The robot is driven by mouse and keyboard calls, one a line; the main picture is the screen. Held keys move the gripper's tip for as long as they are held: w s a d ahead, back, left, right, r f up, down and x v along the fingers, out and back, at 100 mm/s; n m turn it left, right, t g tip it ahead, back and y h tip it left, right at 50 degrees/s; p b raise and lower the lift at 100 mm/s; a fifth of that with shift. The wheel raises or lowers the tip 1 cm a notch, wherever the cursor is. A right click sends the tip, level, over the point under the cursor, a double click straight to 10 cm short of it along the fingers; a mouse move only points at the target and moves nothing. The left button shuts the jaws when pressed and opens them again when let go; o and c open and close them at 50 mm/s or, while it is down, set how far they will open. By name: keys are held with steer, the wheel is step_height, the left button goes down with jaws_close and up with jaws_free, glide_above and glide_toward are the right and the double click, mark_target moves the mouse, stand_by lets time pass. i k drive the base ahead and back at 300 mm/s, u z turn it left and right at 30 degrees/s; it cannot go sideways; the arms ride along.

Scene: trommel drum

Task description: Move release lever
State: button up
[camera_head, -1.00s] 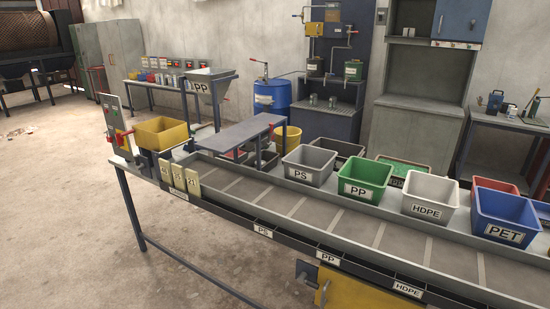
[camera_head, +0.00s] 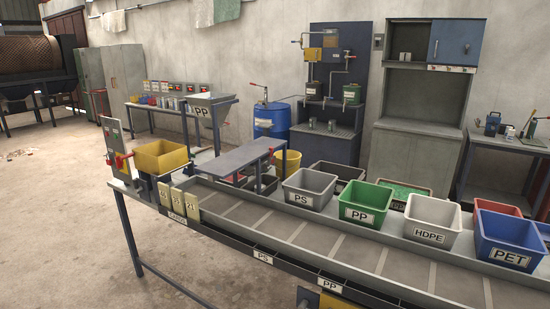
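No lever is labelled as the release lever, so I cannot tell which one it is. A red lever (camera_head: 121,159) sticks out at the left end of the sorting line, beside a yellow bin (camera_head: 161,156). A red-tipped handle (camera_head: 281,136) stands at the right end of the raised grey platform (camera_head: 236,157). A lever with a red tip (camera_head: 258,86) sits on top of the blue barrel (camera_head: 271,120). My gripper is not in view.
The long conveyor (camera_head: 305,237) runs from left to lower right. Labelled bins stand behind it, such as the green PP bin (camera_head: 365,202) and blue PET bin (camera_head: 508,240). A grey cabinet (camera_head: 414,160) stands at the wall. Open floor (camera_head: 60,230) lies at left.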

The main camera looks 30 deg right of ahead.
mark_target(270, 158)
steer(key=u, duration=0.1)
steer(key=i, duration=1.95)
steer(key=z, duration=0.2)
